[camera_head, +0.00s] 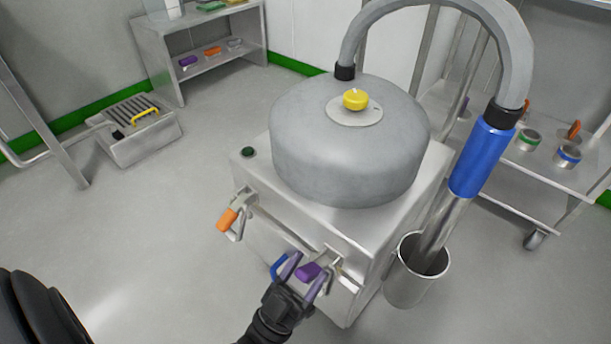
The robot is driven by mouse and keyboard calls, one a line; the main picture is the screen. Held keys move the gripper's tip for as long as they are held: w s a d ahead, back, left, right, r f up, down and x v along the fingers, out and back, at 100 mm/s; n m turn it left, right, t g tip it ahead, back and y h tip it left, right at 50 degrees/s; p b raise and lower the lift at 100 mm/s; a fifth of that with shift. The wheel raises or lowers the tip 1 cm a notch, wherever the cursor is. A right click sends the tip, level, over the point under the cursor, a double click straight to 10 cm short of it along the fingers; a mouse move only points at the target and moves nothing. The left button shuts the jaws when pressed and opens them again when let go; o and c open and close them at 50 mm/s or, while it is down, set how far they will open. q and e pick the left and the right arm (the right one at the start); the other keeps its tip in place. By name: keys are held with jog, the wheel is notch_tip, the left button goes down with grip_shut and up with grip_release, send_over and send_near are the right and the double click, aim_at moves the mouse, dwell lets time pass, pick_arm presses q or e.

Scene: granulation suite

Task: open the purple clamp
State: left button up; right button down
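The purple clamp (308,271) is on the front of the square metal base, near its right corner. Its purple grip sticks out toward me beside a metal latch. My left gripper (305,274) is at the clamp, with its two fingers spread apart on either side of the purple grip. The fingers look open, and I cannot make out whether either one touches the grip. Part of the clamp is hidden behind the fingers. My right gripper is not in view.
An orange-handled clamp (228,219) is on the same base, to the left. A blue handle (278,266) shows just left of my gripper. A grey drum (348,150) with a yellow knob (355,99) tops the base. A metal cup (411,285) holding a blue-handled wand (481,158) stands to the right.

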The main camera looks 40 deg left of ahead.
pick_arm(q)
jog(key=shift+o, duration=0.8)
jog(key=v, duration=0.7)
jog(key=shift+s, duration=0.2)
jog(key=shift+f, duration=0.2)
